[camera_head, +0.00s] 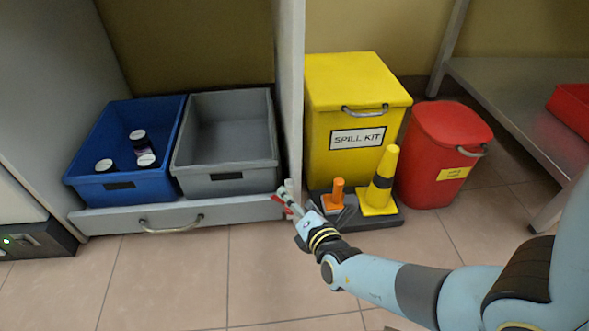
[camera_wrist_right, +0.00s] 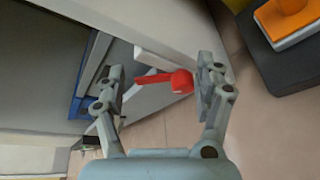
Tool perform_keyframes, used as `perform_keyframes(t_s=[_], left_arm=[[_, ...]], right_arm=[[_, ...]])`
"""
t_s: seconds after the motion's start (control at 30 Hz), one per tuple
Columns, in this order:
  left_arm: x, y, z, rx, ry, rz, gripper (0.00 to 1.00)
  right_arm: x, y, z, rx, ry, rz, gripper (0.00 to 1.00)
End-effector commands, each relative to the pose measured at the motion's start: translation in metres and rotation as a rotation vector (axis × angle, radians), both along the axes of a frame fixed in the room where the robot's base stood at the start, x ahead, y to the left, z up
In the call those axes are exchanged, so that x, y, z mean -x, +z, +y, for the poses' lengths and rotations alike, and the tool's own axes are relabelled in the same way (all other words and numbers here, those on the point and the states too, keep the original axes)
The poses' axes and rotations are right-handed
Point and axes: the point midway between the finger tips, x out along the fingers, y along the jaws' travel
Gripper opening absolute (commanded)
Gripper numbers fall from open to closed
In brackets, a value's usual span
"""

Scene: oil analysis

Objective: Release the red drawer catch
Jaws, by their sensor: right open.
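The red drawer catch (camera_wrist_right: 181,81) is a red lever with a round knob, at the right end of the grey drawer (camera_head: 105,222). In the head view only a small red part of the catch (camera_head: 278,199) shows, the rest hidden by my right gripper (camera_head: 287,196). In the right wrist view my right gripper (camera_wrist_right: 162,75) is open, with the catch between its two fingers. The knob lies nearer the right finger, and I cannot tell whether they touch. The drawer has a metal handle (camera_head: 171,225) on its front. My left gripper is not in view.
A blue bin (camera_head: 125,187) with several dark bottles and an empty grey bin (camera_head: 226,178) stand on the drawer. A grey panel (camera_head: 290,90) rises beside it. To the right are a yellow spill kit box (camera_head: 356,90), cones on a dark base and a red bin (camera_head: 440,155). The front floor is clear.

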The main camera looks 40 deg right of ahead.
Motion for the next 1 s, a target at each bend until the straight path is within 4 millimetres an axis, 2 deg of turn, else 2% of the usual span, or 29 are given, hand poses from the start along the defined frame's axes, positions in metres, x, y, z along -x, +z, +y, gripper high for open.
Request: perform_keyframes(t_s=[0.03,0.1,0.4,0.83,1.0], left_arm=[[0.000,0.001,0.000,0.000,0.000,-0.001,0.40],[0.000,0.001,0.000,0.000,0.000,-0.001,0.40],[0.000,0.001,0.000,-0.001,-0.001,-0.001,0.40],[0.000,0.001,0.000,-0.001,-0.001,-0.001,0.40],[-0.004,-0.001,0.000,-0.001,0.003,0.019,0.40]], right_arm=[[-0.005,0.015,0.003,-0.005,0.001,-0.019,0.50],[-0.006,0.026,0.003,-0.005,0.000,-0.019,0.50],[-0.006,0.056,0.002,-0.005,0.000,-0.015,0.50],[-0.006,0.059,0.002,0.002,0.002,-0.012,0.50],[-0.006,0.061,-0.001,0.079,0.013,-0.003,0.50]])
